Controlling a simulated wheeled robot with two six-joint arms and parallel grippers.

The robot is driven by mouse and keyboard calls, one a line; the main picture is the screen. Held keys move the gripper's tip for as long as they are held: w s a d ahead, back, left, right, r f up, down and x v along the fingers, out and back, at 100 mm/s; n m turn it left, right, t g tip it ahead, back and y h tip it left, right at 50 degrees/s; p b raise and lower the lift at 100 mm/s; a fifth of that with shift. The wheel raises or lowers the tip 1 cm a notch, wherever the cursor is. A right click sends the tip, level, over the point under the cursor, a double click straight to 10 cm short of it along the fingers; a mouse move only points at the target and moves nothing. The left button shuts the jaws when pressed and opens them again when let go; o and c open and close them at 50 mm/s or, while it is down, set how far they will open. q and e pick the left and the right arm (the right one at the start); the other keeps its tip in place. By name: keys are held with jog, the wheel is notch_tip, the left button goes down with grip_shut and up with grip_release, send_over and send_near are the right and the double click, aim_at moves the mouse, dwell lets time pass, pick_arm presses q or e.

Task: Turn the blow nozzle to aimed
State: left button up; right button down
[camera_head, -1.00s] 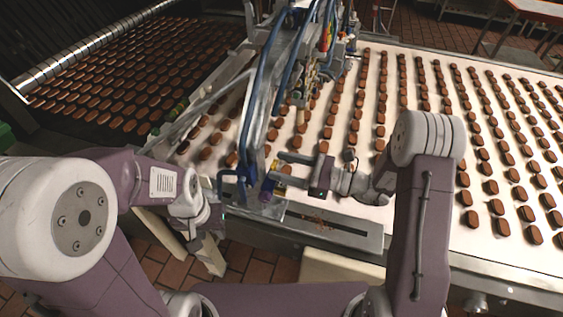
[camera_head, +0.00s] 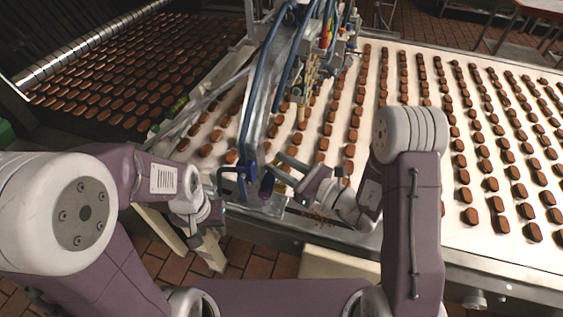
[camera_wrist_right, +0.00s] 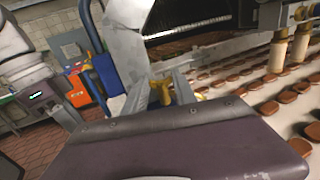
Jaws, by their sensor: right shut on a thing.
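The blow nozzle shows as a yellow fitting (camera_wrist_right: 160,92) between my right fingers in the right wrist view. In the head view I cannot pick it out clearly; it is at the near end of the machine arm, by the blue parts. My right gripper (camera_head: 283,168) reaches in from the right, tilted, and is shut on the nozzle. Its two grey fingers also show in the right wrist view (camera_wrist_right: 160,98). My left gripper (camera_head: 217,190) is left of the blue bracket (camera_head: 235,181); its fingertips are too small and covered to read.
A white belt (camera_head: 395,215) with rows of brown biscuits spreads to the right. A dark belt of biscuits (camera_head: 100,100) lies at the left. Blue hoses (camera_head: 258,90) run along the machine above the nozzle. Tiled floor (camera_head: 255,262) shows below.

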jog(key=shift+r+m+t+h+p, duration=0.2)
jog(key=shift+m+t+h+p, duration=0.25)
jog(key=shift+p, duration=0.25)
pick_arm(q)
notch_tip(320, 180, up, 3)
jog(key=shift+w+r, duration=0.1)
pick_arm(e)
jog(key=c, duration=1.1)
grip_release()
jog(key=shift+o, duration=0.5)
jog(key=shift+s+f, duration=0.1)
